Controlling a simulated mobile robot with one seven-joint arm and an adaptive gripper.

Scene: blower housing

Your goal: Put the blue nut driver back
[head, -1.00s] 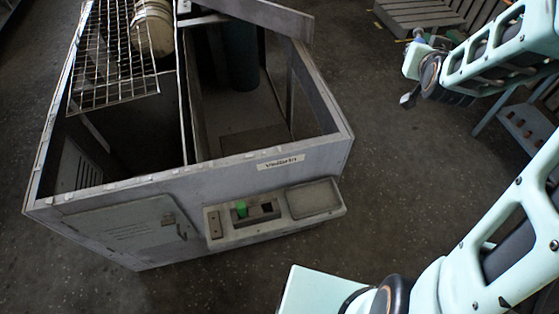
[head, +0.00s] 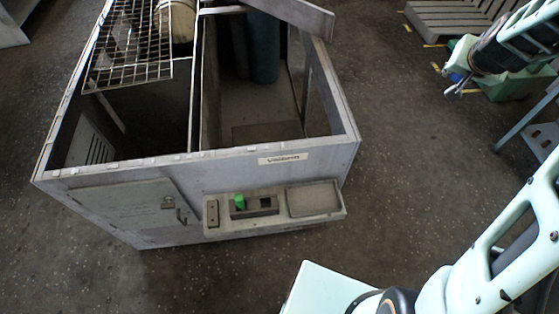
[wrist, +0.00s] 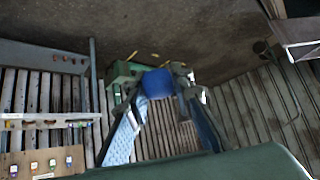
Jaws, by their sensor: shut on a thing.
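The blue nut driver (wrist: 157,83) shows in the wrist view as a rounded blue handle end between my fingertips. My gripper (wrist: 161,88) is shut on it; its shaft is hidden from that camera. In the head view my gripper (head: 456,82) is at the upper right, raised and well apart from the housing. On the housing's front ledge a grey holder block (head: 254,206) has a green-handled tool (head: 239,201) in its left opening. The right opening looks dark and empty.
The grey open-topped housing (head: 230,174) has a wire grid (head: 130,45) on top and a shallow tray (head: 313,198) beside the holder. A green crate (head: 520,84), a slatted pallet (head: 450,15) and a bench (head: 530,120) stand at right. Floor between is clear.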

